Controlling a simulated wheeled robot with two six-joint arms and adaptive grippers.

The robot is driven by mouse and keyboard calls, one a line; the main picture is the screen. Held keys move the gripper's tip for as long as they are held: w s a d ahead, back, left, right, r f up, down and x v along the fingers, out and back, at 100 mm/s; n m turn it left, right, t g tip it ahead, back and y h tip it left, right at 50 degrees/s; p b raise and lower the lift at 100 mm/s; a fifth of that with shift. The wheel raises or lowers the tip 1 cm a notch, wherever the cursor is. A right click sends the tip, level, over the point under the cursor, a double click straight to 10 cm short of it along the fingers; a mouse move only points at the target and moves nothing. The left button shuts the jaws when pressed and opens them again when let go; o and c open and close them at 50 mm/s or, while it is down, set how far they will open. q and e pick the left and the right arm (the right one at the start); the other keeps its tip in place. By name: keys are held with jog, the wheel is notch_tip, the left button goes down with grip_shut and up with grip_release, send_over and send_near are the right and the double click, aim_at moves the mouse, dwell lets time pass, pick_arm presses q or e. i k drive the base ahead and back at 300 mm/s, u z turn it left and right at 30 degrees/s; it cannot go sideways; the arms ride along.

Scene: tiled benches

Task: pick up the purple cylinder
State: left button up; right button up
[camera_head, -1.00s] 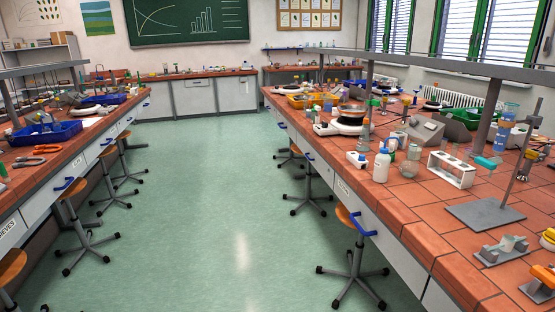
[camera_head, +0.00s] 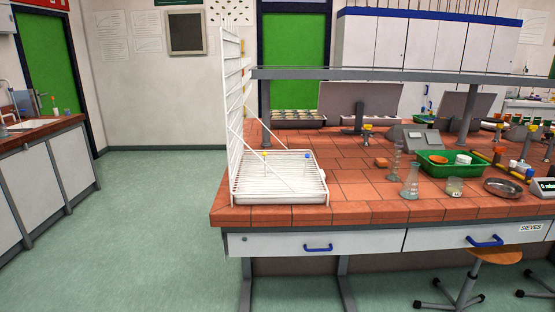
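I cannot make out a purple cylinder in the head view. The nearest tiled bench (camera_head: 330,209) carries clear glassware: a tall narrow glass vessel (camera_head: 396,160), a conical flask (camera_head: 411,183) and a small jar with pale contents (camera_head: 454,187). Small items farther back on the right are too small to tell apart. Neither of my grippers is in view.
A white wire drying rack (camera_head: 236,130) with a tray stands at the bench's left end. A green tray (camera_head: 432,168) and a metal dish (camera_head: 503,187) are on the right. A stool (camera_head: 495,254) stands at the lower right. Floor (camera_head: 150,220) at left is clear.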

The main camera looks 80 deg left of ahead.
aim_at(393, 177)
jog(key=u, duration=2.4)
jog(key=i, duration=1.25)
